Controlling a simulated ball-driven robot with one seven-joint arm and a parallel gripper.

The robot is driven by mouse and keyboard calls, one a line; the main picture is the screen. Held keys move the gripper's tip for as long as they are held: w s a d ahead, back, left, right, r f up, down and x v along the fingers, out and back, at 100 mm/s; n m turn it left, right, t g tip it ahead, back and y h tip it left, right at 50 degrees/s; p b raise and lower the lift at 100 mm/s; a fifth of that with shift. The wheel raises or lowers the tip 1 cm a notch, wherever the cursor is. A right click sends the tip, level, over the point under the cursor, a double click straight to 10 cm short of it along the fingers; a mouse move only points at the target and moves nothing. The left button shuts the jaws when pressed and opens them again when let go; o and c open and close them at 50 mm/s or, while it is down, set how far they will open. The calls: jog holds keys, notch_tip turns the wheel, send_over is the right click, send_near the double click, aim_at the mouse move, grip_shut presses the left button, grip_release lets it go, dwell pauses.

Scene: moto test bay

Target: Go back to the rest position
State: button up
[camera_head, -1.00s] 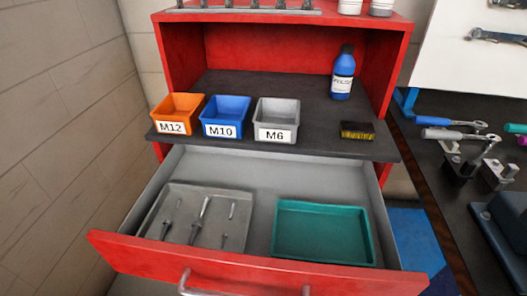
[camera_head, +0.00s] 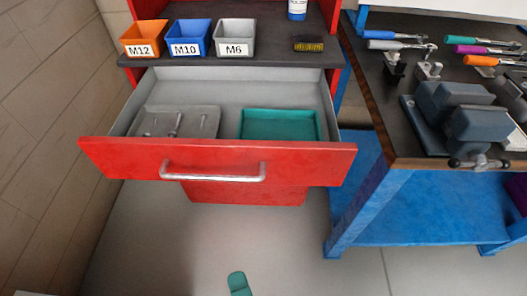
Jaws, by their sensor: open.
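My gripper does not show clearly in the head view, and neither does the arm. A small teal rounded shape (camera_head: 238,284) shows at the bottom edge, in front of the floor. I cannot tell what it is. The red drawer (camera_head: 218,160) stands pulled open, with its metal handle (camera_head: 213,176) toward me. Inside it are a grey tray (camera_head: 205,124) with small metal tools on the left and a teal tray (camera_head: 278,113), which looks empty, on the right.
Orange M12 (camera_head: 145,51), blue M10 (camera_head: 187,49) and grey M6 (camera_head: 235,50) bins, a brush (camera_head: 309,44) and a blue bottle (camera_head: 297,7) stand above the drawer. A blue-legged bench (camera_head: 357,205) with a vise (camera_head: 455,110) is at right. The floor (camera_head: 180,245) before the drawer looks clear.

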jog(key=w+d+f+m+g+h+p, duration=0.1)
jog(key=w+d+f+m+g+h, duration=0.2)
jog(key=d, duration=0.4)
jog(key=d+f+m+g+h+p, duration=0.1)
jog(key=d+f+m+h, duration=0.2)
jog(key=d+m, duration=0.4)
jog(key=w+d+f+m+g+h+p, duration=0.1)
jog(key=w+d+f+m+g+h, duration=0.15)
jog(key=d, duration=0.55)
jog(key=s+d+f+m+g+y+p, duration=0.2)
jog(key=s+d+f+m+g, duration=0.3)
jog(key=s+d+m+g, duration=0.2)
jog(key=s+d+m, duration=0.2)
jog(key=s, duration=0.1)
jog(key=shift+f+y, duration=0.2)
jog(key=shift+y, duration=0.15)
dwell(2.3)
